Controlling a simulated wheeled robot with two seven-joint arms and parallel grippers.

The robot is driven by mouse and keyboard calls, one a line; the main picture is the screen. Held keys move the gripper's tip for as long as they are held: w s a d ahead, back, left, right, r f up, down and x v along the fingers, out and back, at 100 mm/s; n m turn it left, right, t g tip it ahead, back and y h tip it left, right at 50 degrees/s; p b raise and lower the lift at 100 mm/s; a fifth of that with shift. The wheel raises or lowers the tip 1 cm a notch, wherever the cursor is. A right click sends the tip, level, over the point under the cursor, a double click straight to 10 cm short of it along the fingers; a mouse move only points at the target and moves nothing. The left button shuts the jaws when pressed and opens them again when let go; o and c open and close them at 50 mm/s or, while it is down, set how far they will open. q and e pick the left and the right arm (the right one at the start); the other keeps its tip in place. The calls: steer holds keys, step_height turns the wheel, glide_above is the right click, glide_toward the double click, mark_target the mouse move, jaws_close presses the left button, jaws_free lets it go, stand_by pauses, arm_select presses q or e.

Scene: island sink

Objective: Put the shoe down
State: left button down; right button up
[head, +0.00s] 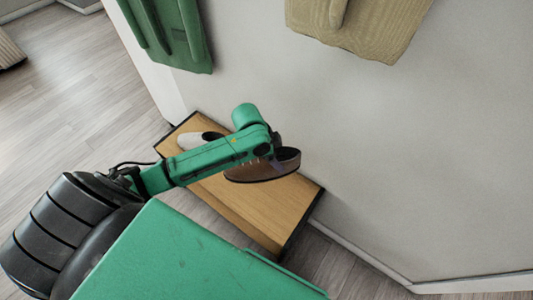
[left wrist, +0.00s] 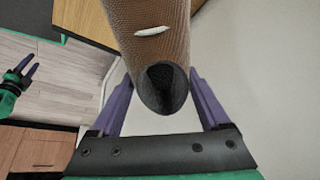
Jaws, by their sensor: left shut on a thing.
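A brown shoe (head: 262,171) with a dark opening is held by my left gripper (head: 276,162) above or on the low wooden bench (head: 285,212) against the wall. I cannot tell whether its sole touches the bench. In the left wrist view the shoe (left wrist: 150,45) sits between the two purple fingers of my left gripper (left wrist: 163,92), with its dark opening facing the camera. My right gripper (left wrist: 25,72) shows at the left edge of the left wrist view, its purple fingers apart and empty. It is not in the head view.
A whitish shoe (head: 192,139) lies at the bench's far left end, partly hidden by my arm. The bench's right half is clear. A green garment (head: 172,35) and a tan one (head: 360,25) hang on the wall (head: 430,150) above. Wooden floor (head: 75,85) lies to the left.

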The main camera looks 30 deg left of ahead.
mark_target(265, 164)
arm_select(q)
steer(key=f, duration=0.4)
steer(key=f+b, duration=0.1)
steer(key=f, duration=0.4)
steer(key=f+b, duration=0.1)
steer(key=f, duration=0.3)
steer(key=shift+w+f, duration=0.25)
jaws_free()
steer(key=shift+f, duration=0.1)
steer(key=p+v, duration=0.3)
steer(key=v, duration=0.9)
